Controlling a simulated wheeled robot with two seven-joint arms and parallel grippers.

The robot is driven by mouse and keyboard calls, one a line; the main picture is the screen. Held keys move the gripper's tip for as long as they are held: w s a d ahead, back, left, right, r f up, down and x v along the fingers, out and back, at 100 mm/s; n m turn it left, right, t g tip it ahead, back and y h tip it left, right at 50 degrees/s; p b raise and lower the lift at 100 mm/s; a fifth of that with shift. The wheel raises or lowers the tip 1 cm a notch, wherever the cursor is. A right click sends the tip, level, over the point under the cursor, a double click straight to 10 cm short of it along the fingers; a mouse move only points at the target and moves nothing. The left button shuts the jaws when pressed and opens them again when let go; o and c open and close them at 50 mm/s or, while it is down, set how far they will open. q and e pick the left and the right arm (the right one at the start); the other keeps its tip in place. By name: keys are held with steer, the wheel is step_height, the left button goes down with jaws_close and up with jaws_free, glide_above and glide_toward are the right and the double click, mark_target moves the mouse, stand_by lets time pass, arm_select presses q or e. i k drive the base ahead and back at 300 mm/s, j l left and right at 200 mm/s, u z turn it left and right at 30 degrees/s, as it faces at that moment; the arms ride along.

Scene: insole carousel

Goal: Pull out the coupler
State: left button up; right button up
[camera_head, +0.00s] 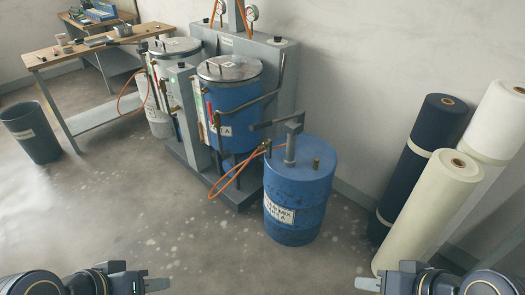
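A blue drum (292,222) with a white label stands on the floor right of centre. A grey pump with an angled handle (289,140) rises from its lid. A small fitting (267,149) sits beside the pump, by the end of an orange hose (232,179); I cannot tell whether it is the coupler. My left gripper (158,284) is at the bottom left edge, pointing right. My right gripper (367,284) is at the bottom right, pointing left. Both are far from the drum and hold nothing visible; their finger gaps are not clear.
A blue tank (234,112) and a white-grey tank (158,112) stand on a grey machine frame (217,180) behind the drum. Tall rolls (428,205) lean at the right wall. A wooden bench (98,47) and a dark bin (31,133) are at the left. The foreground floor is clear.

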mark_target(261, 147)
steer(key=i+j+z, duration=0.25)
steer(key=i+j, duration=0.15)
steer(key=j, duration=0.25)
steer(key=i+j+z, duration=0.1)
steer(key=j, duration=0.25)
steer(key=i+j+z, duration=0.1)
steer(key=i+j, duration=0.2)
steer(key=i+j+z, duration=0.15)
steer(key=j, duration=0.25)
steer(key=i+j+z, duration=0.1)
steer(key=j, duration=0.3)
steer(key=i+j+z, duration=0.15)
steer(key=j, duration=0.25)
steer(key=i+j+z, duration=0.1)
steer(key=j, duration=0.3)
